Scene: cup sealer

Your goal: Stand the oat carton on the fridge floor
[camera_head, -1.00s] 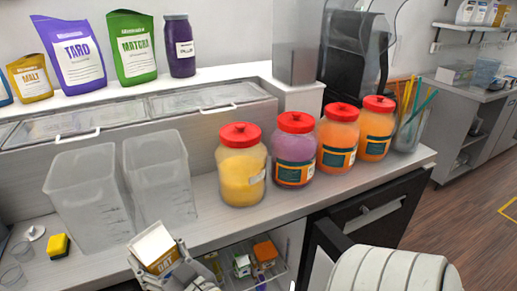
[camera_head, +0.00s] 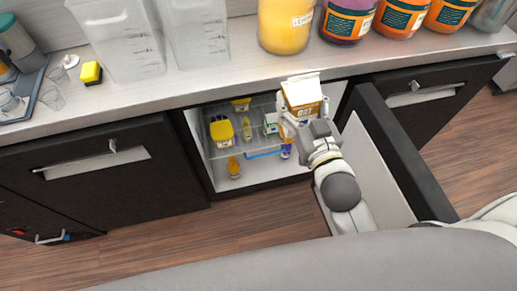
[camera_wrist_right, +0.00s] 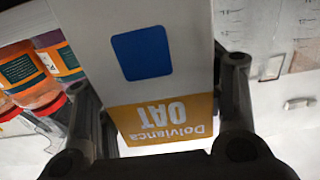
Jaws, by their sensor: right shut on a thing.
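The oat carton (camera_head: 303,95), white with an orange-brown label, is held upright or nearly so by my right gripper (camera_head: 300,120) in front of the open fridge (camera_head: 262,172). In the right wrist view the carton (camera_wrist_right: 165,85) fills the space between the two fingers (camera_wrist_right: 170,110), with its "OAT" lettering upside down. The bare fridge floor (camera_head: 262,172) shows below a wire shelf (camera_head: 235,150). My left gripper is not in view.
The open fridge door (camera_head: 395,150) stands to the right of the opening. Yellow items (camera_head: 222,131) and small cartons (camera_head: 270,124) are on the shelf. A yellow bottle (camera_head: 233,167) stands on the floor at the left. The counter edge (camera_head: 150,115) overhangs above.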

